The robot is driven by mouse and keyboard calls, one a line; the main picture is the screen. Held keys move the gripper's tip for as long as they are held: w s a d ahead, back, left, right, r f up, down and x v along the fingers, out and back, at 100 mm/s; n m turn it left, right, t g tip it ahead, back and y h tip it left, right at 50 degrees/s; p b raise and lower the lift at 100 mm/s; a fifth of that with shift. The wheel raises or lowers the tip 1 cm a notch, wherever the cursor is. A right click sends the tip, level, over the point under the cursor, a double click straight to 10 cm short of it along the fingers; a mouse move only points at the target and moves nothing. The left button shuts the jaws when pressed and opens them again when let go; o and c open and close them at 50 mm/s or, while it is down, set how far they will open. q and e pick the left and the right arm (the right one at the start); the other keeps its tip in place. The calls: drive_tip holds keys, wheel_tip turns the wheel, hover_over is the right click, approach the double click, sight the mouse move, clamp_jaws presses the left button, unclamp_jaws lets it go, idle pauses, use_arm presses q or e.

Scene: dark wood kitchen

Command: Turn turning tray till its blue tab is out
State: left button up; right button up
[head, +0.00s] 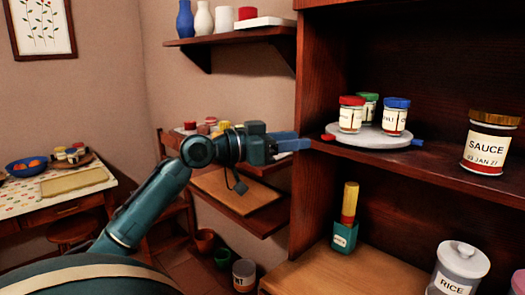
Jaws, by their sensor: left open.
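The turning tray (374,142) is a round light-grey disc on the shelf of the dark wood cabinet. A red tab (328,137) sticks out at its left, towards the shelf's outer edge. A blue tab (418,142) sticks out at its right, further along the shelf. On the tray stand a red-lidded jar (350,117), a green-lidded jar (367,102) and a blue-lidded jar (395,119). My left gripper (303,144) is open, with blue fingers pointing right, a little left of the red tab. Its fingers look empty. My right gripper is not in view.
A sauce jar (487,142) stands right of the tray on the same shelf (450,182). The cabinet's upright side panel (309,80) rises behind the fingertips.

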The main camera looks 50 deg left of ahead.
use_arm(q)
drive_tip(key=b+v, duration=0.1)
drive_tip(key=v, duration=0.5)
drive_tip(key=shift+s, duration=0.3)
drive_tip(key=shift+a, duration=0.1)
